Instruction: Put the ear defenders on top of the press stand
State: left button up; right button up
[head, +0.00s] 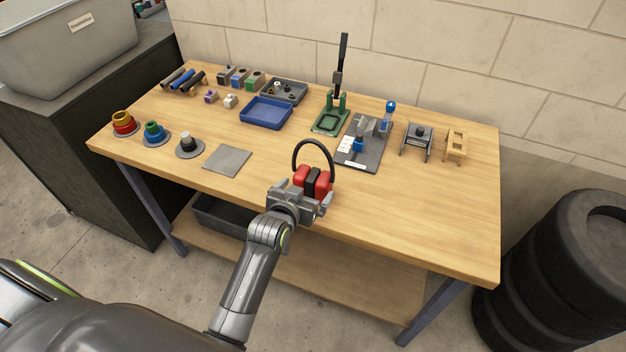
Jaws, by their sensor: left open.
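The ear defenders (323,182) have red cups with black between them and a black headband arching up. They are at the front edge of the workbench, just beyond my left gripper. My left gripper (301,196) is open right at the cups, and its body hides their lower part. I cannot tell whether the fingers touch them. A green stand with a tall black lever, which looks like the press stand (331,119), stands farther back, slightly right of the ear defenders. My right gripper is not in view.
Right of the green stand, a dark plate (357,158) carries blue-handled fittings. A blue tray (265,112) lies to its left. A grey flat plate (227,160) lies front left. Small stands (455,145) are at right. The bench's front right is clear.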

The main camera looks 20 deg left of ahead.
pick_arm(q)
jog(key=shift+p+x, duration=0.65)
jog(key=shift+x, duration=2.1)
jog(key=shift+c, duration=0.3)
jog(key=c, duration=0.7)
jog(key=shift+r, duration=0.1)
jog(key=shift+c, duration=1.4)
jog(key=shift+r, duration=0.1)
